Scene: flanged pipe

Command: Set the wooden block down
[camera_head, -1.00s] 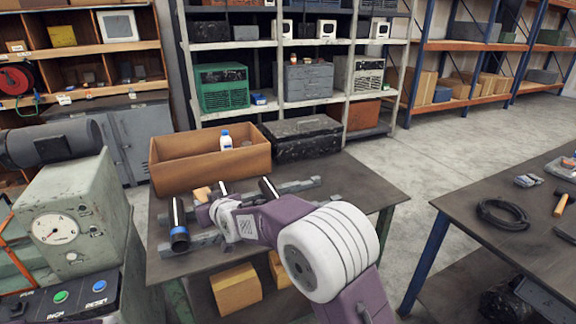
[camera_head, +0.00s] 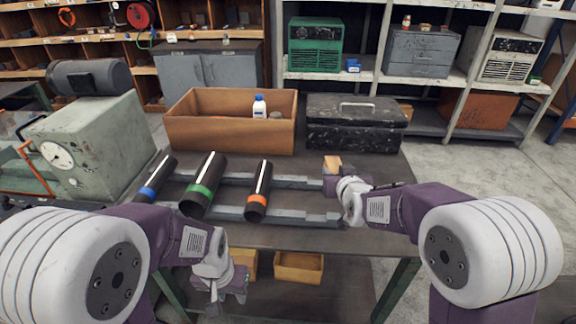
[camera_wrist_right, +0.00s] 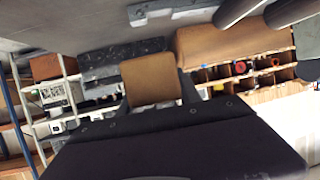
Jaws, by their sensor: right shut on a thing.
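The small wooden block (camera_head: 332,164) is at the right end of the rails on the workbench. My right gripper (camera_head: 345,188) is shut on it. The right wrist view shows the block (camera_wrist_right: 152,80) standing out beyond the dark gripper body. Whether the block touches the bench or a rail I cannot tell. My left gripper (camera_head: 214,284) hangs low by the front edge of the bench, away from the block; its fingers are too small to read.
Three black pipes with blue (camera_head: 154,180), green (camera_head: 203,186) and orange (camera_head: 258,192) bands lie across grey rails (camera_head: 300,216). A wooden box (camera_head: 215,136) with a white bottle (camera_head: 259,107) and a black toolbox (camera_head: 352,126) stand behind. The bench's right corner (camera_head: 393,205) looks bare.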

